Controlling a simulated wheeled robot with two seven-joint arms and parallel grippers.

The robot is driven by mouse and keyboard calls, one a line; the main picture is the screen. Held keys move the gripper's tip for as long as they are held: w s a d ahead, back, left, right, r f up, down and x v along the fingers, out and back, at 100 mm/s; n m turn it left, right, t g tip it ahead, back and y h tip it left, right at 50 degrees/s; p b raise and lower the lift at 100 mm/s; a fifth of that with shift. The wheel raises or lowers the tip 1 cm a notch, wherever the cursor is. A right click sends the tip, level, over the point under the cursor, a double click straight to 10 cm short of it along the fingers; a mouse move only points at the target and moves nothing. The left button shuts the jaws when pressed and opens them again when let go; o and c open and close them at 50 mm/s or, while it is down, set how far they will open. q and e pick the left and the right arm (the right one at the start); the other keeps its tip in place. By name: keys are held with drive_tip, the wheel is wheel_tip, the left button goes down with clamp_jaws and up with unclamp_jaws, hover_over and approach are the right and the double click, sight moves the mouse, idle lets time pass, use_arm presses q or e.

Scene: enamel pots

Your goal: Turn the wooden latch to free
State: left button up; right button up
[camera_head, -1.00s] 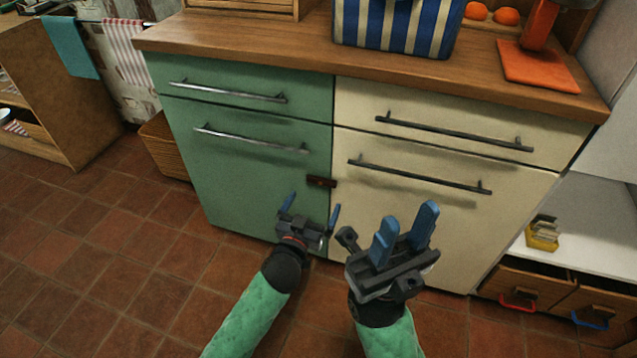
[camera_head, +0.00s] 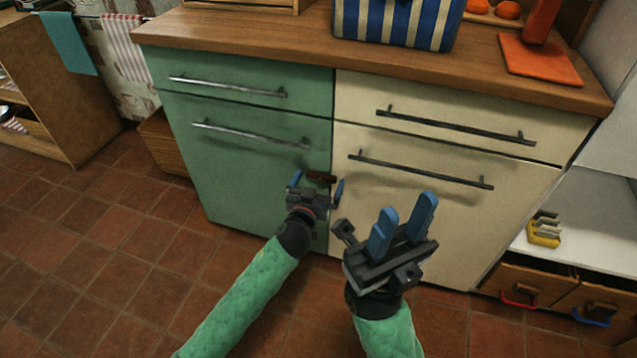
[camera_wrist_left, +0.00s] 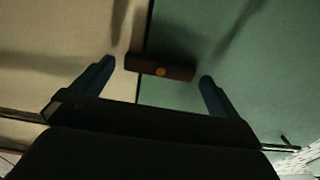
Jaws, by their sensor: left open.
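The wooden latch (camera_head: 320,177) is a small dark brown bar lying across the seam between the green door (camera_head: 250,160) and the cream door (camera_head: 450,220). It lies roughly level.
Metal bar handles (camera_head: 250,133) (camera_head: 420,171) cross the doors above the latch. A wooden countertop (camera_head: 300,50) carries a blue-striped bag (camera_head: 392,22) and an orange stand (camera_head: 540,60). A low white shelf (camera_head: 580,255) is at the right. Tiled floor is clear at the left.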

use_arm(q)
drive_tip(key=shift+w, duration=0.15)
drive_tip(key=c, duration=0.9)
drive_tip(key=shift+c, duration=0.2)
